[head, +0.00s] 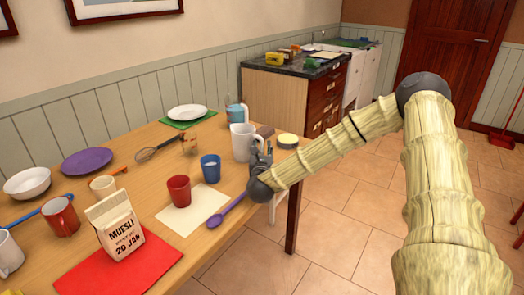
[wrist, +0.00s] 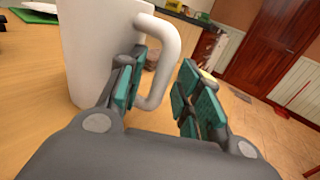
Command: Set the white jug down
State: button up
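The white jug (head: 241,143) appears upright on the wooden table (head: 140,150), near its right edge. In the wrist view the jug (wrist: 88,50) fills the left side, with its handle (wrist: 172,45) toward my gripper. My gripper (head: 262,154) is beside the jug on the handle side. In the wrist view my gripper (wrist: 165,65) has its fingers apart. The left finger sits between the jug's body and handle, and the right finger is outside the handle with a visible gap.
A blue-grey jug (head: 237,113) stands just behind. A blue cup (head: 210,167), a red cup (head: 179,190) and a purple spoon (head: 226,211) are in front. A yellow-topped tin (head: 287,140) is to the right. The floor (head: 350,215) right of the table is clear.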

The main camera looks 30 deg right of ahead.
jog(key=shift+r, duration=0.1)
jog(key=shift+s+a, duration=0.15)
jog(key=shift+s, duration=0.1)
jog(key=v, duration=1.1)
jog(key=shift+s+a+b, duration=0.1)
jog(key=shift+a+b, duration=0.05)
jog(key=shift+b, duration=0.25)
